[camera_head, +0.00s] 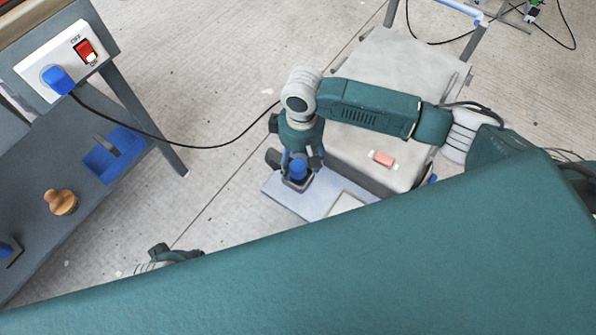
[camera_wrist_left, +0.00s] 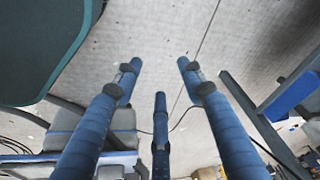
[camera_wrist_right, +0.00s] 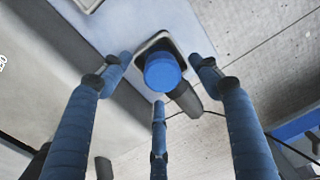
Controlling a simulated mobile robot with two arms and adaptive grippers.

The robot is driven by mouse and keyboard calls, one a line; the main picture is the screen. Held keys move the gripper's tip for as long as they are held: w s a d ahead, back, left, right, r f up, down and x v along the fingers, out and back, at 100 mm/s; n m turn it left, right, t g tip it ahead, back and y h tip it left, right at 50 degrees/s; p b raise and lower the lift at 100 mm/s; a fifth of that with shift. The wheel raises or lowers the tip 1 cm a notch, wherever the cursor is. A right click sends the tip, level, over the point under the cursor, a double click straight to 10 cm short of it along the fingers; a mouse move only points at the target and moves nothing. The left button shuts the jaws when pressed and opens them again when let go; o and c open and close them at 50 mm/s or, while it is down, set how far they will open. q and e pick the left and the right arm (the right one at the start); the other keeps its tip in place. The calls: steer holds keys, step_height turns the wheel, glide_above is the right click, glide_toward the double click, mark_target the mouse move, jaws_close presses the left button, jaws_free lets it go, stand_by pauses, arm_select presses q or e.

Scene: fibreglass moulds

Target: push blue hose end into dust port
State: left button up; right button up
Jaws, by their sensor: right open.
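The blue hose end (camera_wrist_right: 162,72) is a round blue piece with a dark grey stub beside it. It sits at a dark-rimmed square opening (camera_wrist_right: 150,42), which looks like the dust port, on a pale panel. I cannot tell how deep it is in. My right gripper (camera_wrist_right: 160,78) is open, its fingers spread around the hose end without visible contact. In the head view the right gripper (camera_head: 299,160) points down over the blue piece (camera_head: 298,170). My left gripper (camera_wrist_left: 159,78) is open and empty over the floor, mostly hidden in the head view behind a green body part of mine.
A pale plate (camera_head: 285,200) lies below the right gripper, beside a grey block (camera_head: 400,60) with a pink piece (camera_head: 383,158). At left, a dark bench (camera_head: 50,235) holds a wooden knob (camera_head: 61,202) and blue tray (camera_head: 115,152). A black cable (camera_head: 190,146) crosses the floor.

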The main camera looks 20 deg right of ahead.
mark_target(298, 165)
step_height(298, 165, down, 4)
steer(key=shift+w+a+r+b, duration=0.1)
steer(key=shift+a+r+b, duration=0.05)
steer(key=shift+b, duration=0.35)
arm_select(q)
steer(key=v, duration=0.3)
steer(key=w+v, duration=0.1)
steer(key=shift+s+r, duration=0.15)
steer(key=shift+r, duration=0.35)
arm_select(e)
steer(key=c, duration=1.1)
